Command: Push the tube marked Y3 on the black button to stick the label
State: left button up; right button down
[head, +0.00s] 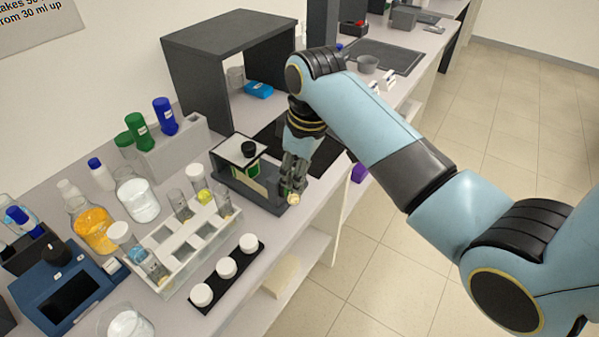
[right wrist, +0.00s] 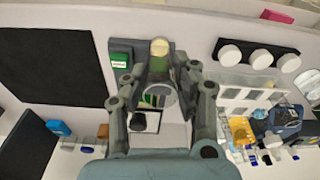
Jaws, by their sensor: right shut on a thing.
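My right gripper (head: 294,178) points down at the front right end of a grey labelling device (head: 262,196). It is shut on a small tube (head: 294,198) with a pale yellowish end, which also shows between the fingers (right wrist: 160,72) in the right wrist view as a yellowish end (right wrist: 159,47). Any Y3 mark is too small to read. A black round knob or button (head: 249,149) stands on the device's white top; it shows in the wrist view (right wrist: 138,121) too. My left gripper is out of view.
A white rack (head: 184,258) with several tubes stands left of the device. A black strip (head: 222,282) with three white caps lies along the front edge. A dark shelf (head: 190,75) stands behind. Bottles and a blue instrument (head: 68,290) crowd the left; a black mat lies behind the gripper.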

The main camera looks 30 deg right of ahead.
jog(key=shift+w+a, duration=0.1)
jog(key=shift+w, duration=0.2)
jog(key=s+d+r, duration=0.1)
jog(key=s+r, duration=0.2)
jog(key=r, duration=0.2)
jog(key=shift+s+d, duration=0.3)
jog(key=shift+s, duration=0.1)
